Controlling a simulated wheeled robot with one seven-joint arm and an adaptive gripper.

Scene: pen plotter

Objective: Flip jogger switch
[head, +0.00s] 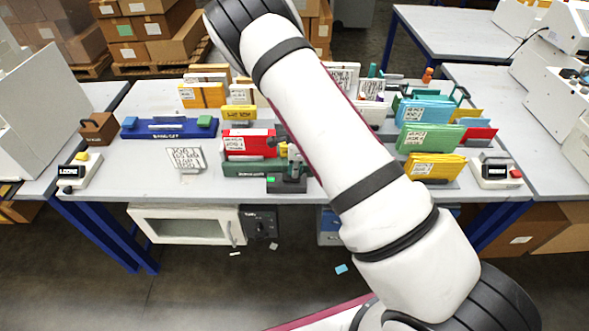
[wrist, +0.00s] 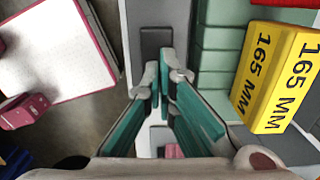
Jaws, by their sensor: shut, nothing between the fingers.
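My gripper (wrist: 164,75) points down over the table's front edge. Its teal-lined fingers are together at the tips, with nothing held. In the head view my arm covers much of it; it seems to be by a dark device (head: 287,185) with a small green part. A dark grey pad (wrist: 155,42) lies just beyond the fingertips. A pale box with a pinkish part (wrist: 173,151) shows between the finger bases. A small pale unit (head: 495,171) with a dark label and red button stands at the right front. I cannot tell which part is the jogger switch.
A yellow block (wrist: 277,80) marked 165 MM and a pale green stepped block (wrist: 215,45) stand right of my fingers. Red (head: 248,142) and yellow folders (head: 435,167) flank my arm. Another labelled pale unit (head: 78,173) is at the left front.

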